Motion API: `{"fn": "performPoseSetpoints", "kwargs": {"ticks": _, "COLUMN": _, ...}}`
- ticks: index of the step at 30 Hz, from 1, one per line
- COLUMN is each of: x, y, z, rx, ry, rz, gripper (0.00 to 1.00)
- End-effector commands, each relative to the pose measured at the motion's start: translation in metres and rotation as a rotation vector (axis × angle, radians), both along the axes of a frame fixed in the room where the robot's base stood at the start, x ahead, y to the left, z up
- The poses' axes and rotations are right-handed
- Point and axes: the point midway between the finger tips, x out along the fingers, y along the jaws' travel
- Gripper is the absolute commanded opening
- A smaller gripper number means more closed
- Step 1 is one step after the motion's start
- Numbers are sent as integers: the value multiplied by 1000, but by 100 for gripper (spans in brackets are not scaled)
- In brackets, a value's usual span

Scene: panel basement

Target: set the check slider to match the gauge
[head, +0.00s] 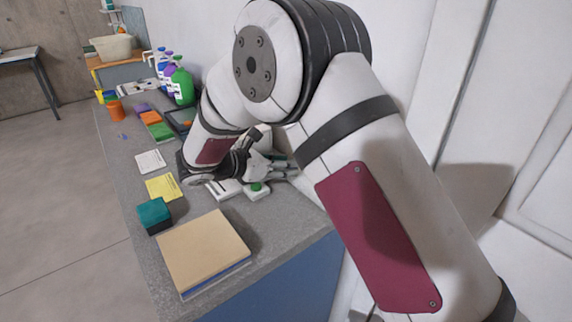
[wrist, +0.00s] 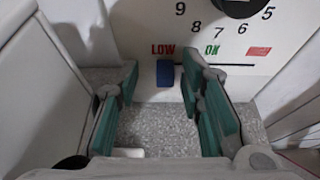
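In the wrist view a white panel carries a blue slider knob (wrist: 165,73) below the red LOW label, at the left end of a horizontal slot. A green OK label (wrist: 211,49) and a small red label (wrist: 258,51) stand to the right. Above is part of a gauge face (wrist: 217,27) with numerals 5 to 9 and a black round part. Its needle cannot be made out. My gripper (wrist: 160,72) is open, with its teal-padded fingers on either side of the knob; contact cannot be told. In the head view my gripper (head: 280,170) is near the wall, and my arm hides the panel.
The grey counter (head: 135,185) holds a tan book (head: 203,248), a teal box (head: 154,215), yellow notes (head: 162,187), a white device with a green button (head: 257,189), and a green bottle (head: 182,83) farther back. A white surface (wrist: 45,100) stands close left of my gripper.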

Motion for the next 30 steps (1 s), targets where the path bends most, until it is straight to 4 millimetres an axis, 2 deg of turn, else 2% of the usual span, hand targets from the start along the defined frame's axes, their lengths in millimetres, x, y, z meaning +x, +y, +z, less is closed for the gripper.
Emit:
{"fn": "performPoseSetpoints", "kwargs": {"ticks": 10, "x": -6, "y": 8, "z": 3, "rx": 1, "ry": 2, "rz": 0, "gripper": 35}}
{"fn": "performPoseSetpoints", "kwargs": {"ticks": 24, "x": -53, "y": 72, "z": 37, "rx": 1, "ry": 0, "rz": 2, "gripper": 35}}
{"fn": "performPoseSetpoints", "kwargs": {"ticks": 30, "x": -64, "y": 87, "z": 44, "rx": -1, "ry": 1, "rz": -1, "gripper": 35}}
